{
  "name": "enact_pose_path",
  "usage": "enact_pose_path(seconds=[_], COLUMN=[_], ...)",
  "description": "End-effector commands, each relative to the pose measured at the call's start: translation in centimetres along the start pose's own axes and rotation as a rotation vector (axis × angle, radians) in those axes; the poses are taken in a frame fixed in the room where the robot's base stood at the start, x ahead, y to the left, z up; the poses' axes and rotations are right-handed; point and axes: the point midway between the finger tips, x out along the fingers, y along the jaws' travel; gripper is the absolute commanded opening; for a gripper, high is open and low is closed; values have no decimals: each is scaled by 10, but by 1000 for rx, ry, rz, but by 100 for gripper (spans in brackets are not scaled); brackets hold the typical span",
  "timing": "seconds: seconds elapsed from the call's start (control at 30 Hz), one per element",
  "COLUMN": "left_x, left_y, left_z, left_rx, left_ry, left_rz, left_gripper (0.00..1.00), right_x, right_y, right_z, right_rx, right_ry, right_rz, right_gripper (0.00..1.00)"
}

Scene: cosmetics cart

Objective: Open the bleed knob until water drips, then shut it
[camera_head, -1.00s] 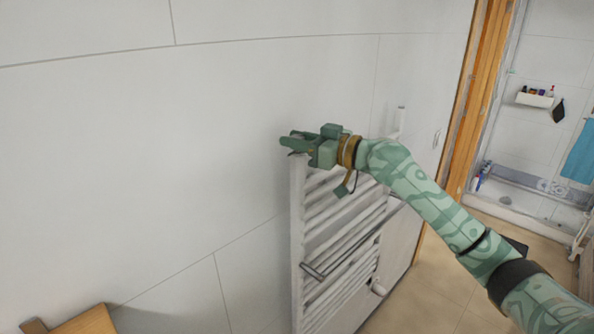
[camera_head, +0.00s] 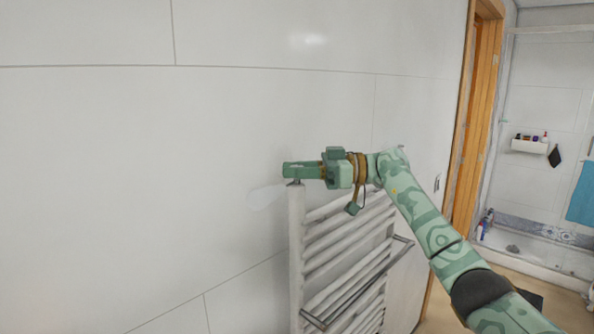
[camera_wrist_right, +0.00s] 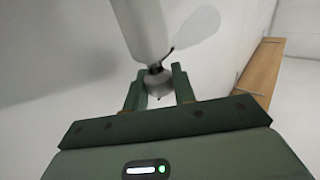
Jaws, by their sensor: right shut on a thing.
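The bleed knob (camera_wrist_right: 157,84) is a small grey-white cap at the end of the white radiator post (camera_wrist_right: 142,30). My right gripper (camera_wrist_right: 158,92) is shut on it, one finger on each side. In the head view my right gripper (camera_head: 290,170) sits level at the top of the left post of the white towel radiator (camera_head: 296,235), and its fingers hide most of the knob. A pale translucent plume (camera_head: 265,197) spreads left from the post top; it also shows in the wrist view (camera_wrist_right: 195,32). I cannot make out water drops. My left gripper is out of view.
The radiator's rungs (camera_head: 345,240) and a dark rail (camera_head: 350,290) lie below my right forearm. A white tiled wall (camera_head: 150,160) stands behind. A wooden door frame (camera_head: 474,120) and a shower area are at the right. The space left of the radiator is clear.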

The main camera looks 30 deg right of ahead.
Motion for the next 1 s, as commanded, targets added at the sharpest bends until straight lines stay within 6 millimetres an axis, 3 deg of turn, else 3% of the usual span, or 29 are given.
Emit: enact_pose_path(seconds=[0.37,0.4,0.47,0.8,1.0], left_x=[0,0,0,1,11], left_y=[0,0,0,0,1], left_z=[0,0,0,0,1], left_rx=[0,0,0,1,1], left_ry=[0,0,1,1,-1], left_rz=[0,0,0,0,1], left_gripper=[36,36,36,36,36], right_x=[0,0,0,-3,-36], right_y=[0,0,0,0,1], right_z=[0,0,0,0,3], right_rx=[1,1,1,1,1], right_ry=[1,1,1,1,0], right_rz=[-4,-4,-4,-3,1], right_gripper=[4,32,47,47,47])
